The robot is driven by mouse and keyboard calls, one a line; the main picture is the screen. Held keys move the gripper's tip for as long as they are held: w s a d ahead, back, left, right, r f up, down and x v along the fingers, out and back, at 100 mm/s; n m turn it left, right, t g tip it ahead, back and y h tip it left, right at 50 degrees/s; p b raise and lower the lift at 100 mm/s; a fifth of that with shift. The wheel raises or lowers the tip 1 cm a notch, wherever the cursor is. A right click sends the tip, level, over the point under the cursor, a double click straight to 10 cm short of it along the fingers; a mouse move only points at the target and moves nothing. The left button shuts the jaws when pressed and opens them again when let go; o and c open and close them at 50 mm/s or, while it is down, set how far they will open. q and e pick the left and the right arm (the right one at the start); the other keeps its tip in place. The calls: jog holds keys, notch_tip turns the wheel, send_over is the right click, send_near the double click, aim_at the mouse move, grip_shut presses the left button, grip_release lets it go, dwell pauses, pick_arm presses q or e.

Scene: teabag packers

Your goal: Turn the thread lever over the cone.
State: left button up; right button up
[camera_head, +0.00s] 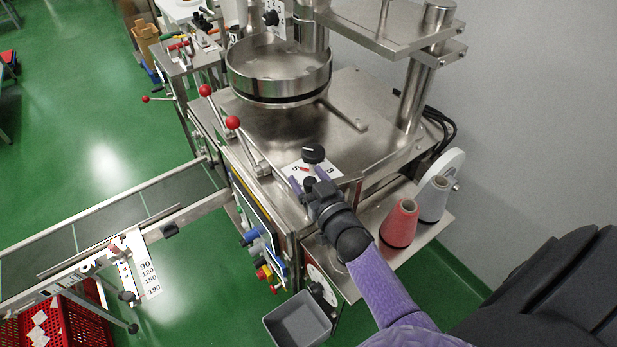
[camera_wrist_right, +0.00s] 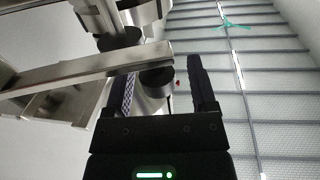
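A red thread cone (camera_head: 399,222) and a pale grey thread cone (camera_head: 433,200) stand on a metal shelf at the machine's right side. I cannot clearly make out a thread lever over either cone. My left gripper is not in view.
A round steel pan (camera_head: 279,70) and two red-knobbed levers (camera_head: 233,123) are on the machine. A steel post (camera_head: 412,95) rises behind. A white rounded plate (camera_head: 446,168) is behind the cones. A grey bin (camera_head: 298,322) hangs in front; a conveyor (camera_head: 110,222) extends left.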

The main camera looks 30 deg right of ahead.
jog(key=s, duration=1)
jog(key=shift+a, duration=0.25)
